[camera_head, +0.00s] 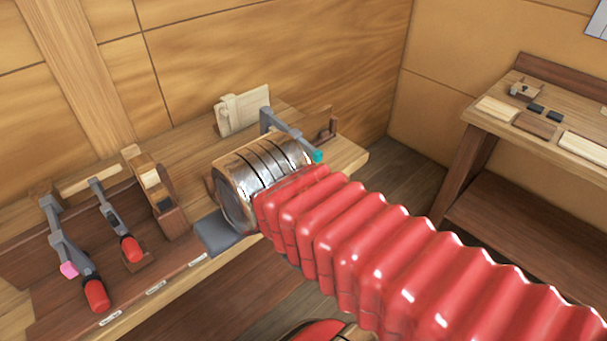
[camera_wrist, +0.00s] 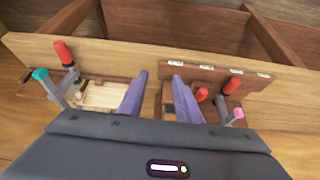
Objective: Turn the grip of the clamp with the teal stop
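The clamp with the teal stop (camera_head: 317,156) stands at the right part of the bench in the head view, its grey bar (camera_head: 282,124) reaching forward. Its grip is hidden behind my arm there. In the wrist view, its teal stop (camera_wrist: 40,73) is at the left, with its red grip (camera_wrist: 63,51) above and to the right. My gripper (camera_wrist: 159,72) is open and empty, its two violet fingers apart. It is to the right of this clamp in the wrist view, not touching the grip.
A clamp with a pink stop (camera_head: 68,270) and another red-gripped clamp (camera_head: 131,248) are on the rack at left. A light wooden board (camera_head: 243,109) stands behind my wrist. A side table (camera_head: 539,122) with small pieces is at right. Open floor lies between.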

